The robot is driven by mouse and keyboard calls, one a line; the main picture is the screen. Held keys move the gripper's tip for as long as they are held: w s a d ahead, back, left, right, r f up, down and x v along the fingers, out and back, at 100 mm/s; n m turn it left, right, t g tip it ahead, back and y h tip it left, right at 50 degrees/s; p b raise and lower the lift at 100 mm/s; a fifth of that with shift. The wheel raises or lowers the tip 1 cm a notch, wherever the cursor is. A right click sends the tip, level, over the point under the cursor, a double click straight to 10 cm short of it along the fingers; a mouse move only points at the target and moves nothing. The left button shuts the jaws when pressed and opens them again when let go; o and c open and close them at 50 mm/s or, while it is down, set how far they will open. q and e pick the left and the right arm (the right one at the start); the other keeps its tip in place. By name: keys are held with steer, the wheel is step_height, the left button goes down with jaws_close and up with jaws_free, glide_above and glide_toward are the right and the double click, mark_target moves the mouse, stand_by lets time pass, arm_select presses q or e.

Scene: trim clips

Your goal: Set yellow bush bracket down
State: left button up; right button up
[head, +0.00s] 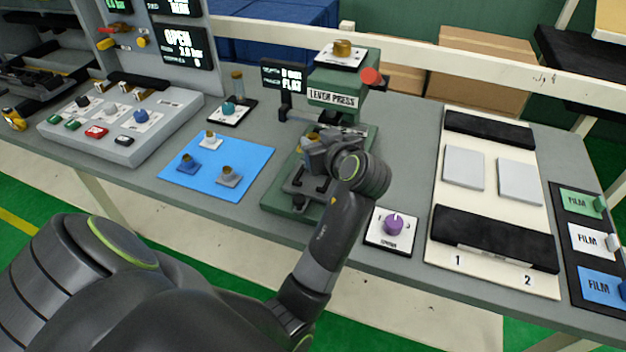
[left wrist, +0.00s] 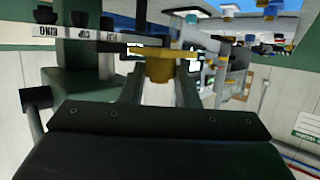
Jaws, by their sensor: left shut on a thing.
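My left gripper (head: 320,150) is at the green lever press (head: 335,97), over its base and under its head. It is shut on the yellow bush bracket, which shows between the fingers in the left wrist view (left wrist: 160,66) as a yellow plate with a brass-coloured bush. In the head view the gripper and arm hide most of the bracket and the press seat, so I cannot tell whether the bracket touches the press. My right gripper is not in view.
A blue mat (head: 250,157) left of the press carries blue, white and grey brackets with bushes. A purple-knob dial (head: 393,224) stands at right front. A cream board (head: 487,205) with black pads and film switches (head: 587,238) lie farther right. A red-tipped lever (head: 371,77) sticks out from the press.

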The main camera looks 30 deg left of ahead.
mark_target(317, 184)
arm_select(q)
step_height(317, 184, down, 9)
steer(key=shift+f+p, duration=0.2)
steer(key=shift+p, duration=0.5)
steer(key=shift+f, duration=0.1)
steer(key=shift+f, duration=0.1)
steer(key=shift+f+b, duration=0.15)
steer(key=shift+b, duration=0.15)
steer(key=o, duration=1)
